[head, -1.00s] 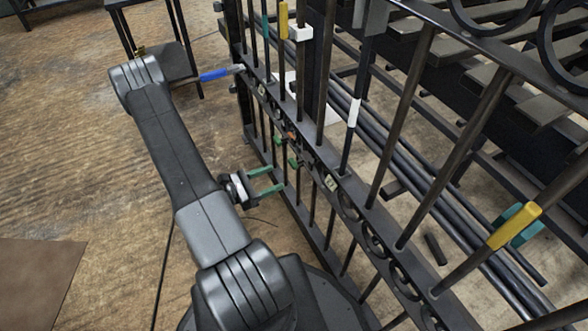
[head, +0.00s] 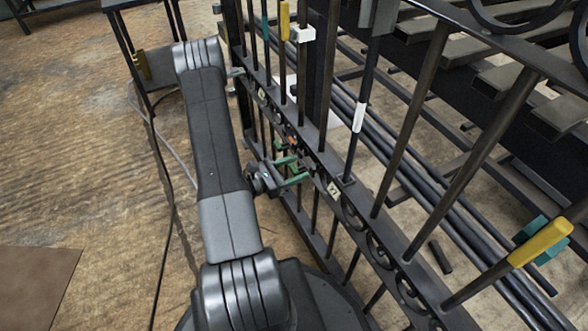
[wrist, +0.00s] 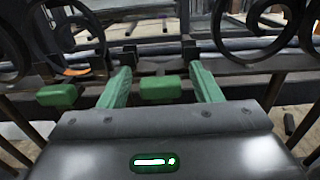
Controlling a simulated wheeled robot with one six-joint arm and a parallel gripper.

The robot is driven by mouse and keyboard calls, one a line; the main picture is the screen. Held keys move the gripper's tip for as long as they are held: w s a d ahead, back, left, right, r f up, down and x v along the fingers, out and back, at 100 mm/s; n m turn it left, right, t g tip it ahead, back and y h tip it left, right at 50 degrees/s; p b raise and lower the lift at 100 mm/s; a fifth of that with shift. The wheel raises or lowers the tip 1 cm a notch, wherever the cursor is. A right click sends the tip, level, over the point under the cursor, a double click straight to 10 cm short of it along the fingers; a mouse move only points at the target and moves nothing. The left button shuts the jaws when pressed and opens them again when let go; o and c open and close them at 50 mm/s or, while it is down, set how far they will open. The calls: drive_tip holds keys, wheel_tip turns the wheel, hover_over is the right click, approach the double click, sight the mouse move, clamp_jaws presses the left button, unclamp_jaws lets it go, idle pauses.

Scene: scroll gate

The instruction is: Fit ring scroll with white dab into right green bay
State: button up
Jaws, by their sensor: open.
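My gripper (head: 301,167) is open beside the gate's lower rail, at its near face. In the wrist view its two green fingers (wrist: 160,70) point at the gate and are apart, with nothing held between them. A green block (wrist: 160,89) shows between the fingers, and another green block (wrist: 57,95) is to the left of them. One green block also shows in the head view (head: 279,145). Dark scrolls (wrist: 262,28) stand above the rail in the wrist view.
The gate (head: 410,278) of dark bars runs diagonally through the head view. A yellow sleeve (head: 541,242) is on a bar at right. Dark rods lie behind the gate. A small table (head: 150,75) stands at upper left.

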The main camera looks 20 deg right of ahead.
sight(291, 170)
drive_tip(key=shift+c, duration=0.5)
clamp_jaws()
drive_tip(key=shift+s+a, duration=0.2)
drive_tip(key=shift+a, duration=1.15)
drive_tip(key=shift+s+a, duration=0.15)
drive_tip(key=shift+a, duration=1.15)
drive_tip(key=shift+o, duration=0.5)
unclamp_jaws()
drive_tip(key=s+a+p, duration=0.2)
drive_tip(key=a+p, duration=0.1)
drive_tip(key=a, duration=1)
drive_tip(key=shift+a, duration=0.3)
